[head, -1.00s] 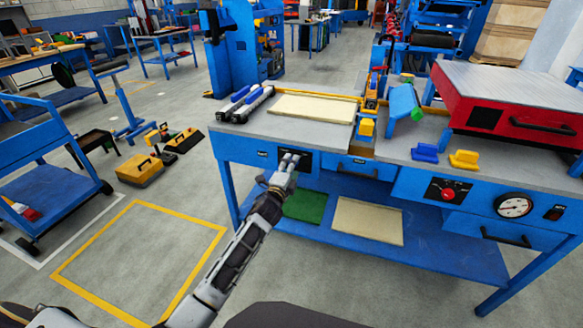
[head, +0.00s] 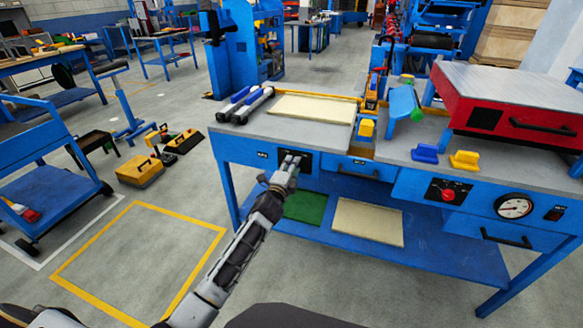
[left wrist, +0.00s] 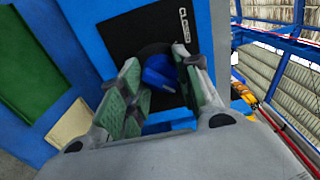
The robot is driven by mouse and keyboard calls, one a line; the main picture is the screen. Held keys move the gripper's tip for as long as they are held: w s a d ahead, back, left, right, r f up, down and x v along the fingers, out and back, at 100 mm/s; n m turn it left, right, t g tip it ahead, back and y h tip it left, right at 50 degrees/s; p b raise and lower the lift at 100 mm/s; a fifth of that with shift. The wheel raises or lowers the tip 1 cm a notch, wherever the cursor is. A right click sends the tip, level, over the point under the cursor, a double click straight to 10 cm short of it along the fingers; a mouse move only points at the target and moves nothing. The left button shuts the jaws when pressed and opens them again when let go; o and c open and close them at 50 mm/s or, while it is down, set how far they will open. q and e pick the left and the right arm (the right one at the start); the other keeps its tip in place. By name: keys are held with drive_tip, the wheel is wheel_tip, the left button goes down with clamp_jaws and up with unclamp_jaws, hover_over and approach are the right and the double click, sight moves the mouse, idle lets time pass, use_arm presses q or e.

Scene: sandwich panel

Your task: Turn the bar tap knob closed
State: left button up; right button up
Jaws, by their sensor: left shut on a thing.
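A blue bar-shaped tap knob (left wrist: 158,72) shows in the left wrist view, on a black panel (left wrist: 137,30) on the bench's blue front. My left gripper (left wrist: 160,88) has its green-padded fingers on either side of the knob and is shut on it. In the head view, my left gripper (head: 290,164) reaches the black panel (head: 306,155) at the bench's front left. It hides the knob there. My right gripper is not in view.
The bench top (head: 285,128) carries a cream board (head: 313,108), blue and yellow blocks, and a red box (head: 508,103). Further right on the front are a red knob (head: 447,194) and a gauge (head: 513,206). A lower shelf (head: 425,250) juts out below.

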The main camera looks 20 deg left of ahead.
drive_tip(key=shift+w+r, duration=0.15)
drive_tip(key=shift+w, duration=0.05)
use_arm(q)
drive_tip(key=shift+n, duration=0.4)
drive_tip(key=shift+p, duration=0.3)
drive_tip(key=n+p, duration=0.1)
drive_tip(key=n, duration=0.2)
drive_tip(key=shift+n, duration=0.3)
drive_tip(key=n+p, duration=0.3)
drive_tip(key=n, duration=0.2)
drive_tip(key=shift+p, duration=0.4)
drive_tip(key=n+p, duration=0.3)
drive_tip(key=n, duration=0.2)
drive_tip(key=shift+n+p, duration=1.15)
drive_tip(key=shift+n, duration=0.75)
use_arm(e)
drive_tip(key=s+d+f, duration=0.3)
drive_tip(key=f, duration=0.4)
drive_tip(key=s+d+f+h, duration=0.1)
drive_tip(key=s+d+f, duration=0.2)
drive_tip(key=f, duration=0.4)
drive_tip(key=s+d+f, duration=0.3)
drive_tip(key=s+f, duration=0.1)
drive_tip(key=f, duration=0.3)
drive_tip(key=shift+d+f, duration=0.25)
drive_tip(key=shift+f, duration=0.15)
use_arm(q)
drive_tip(key=shift+f, duration=0.1)
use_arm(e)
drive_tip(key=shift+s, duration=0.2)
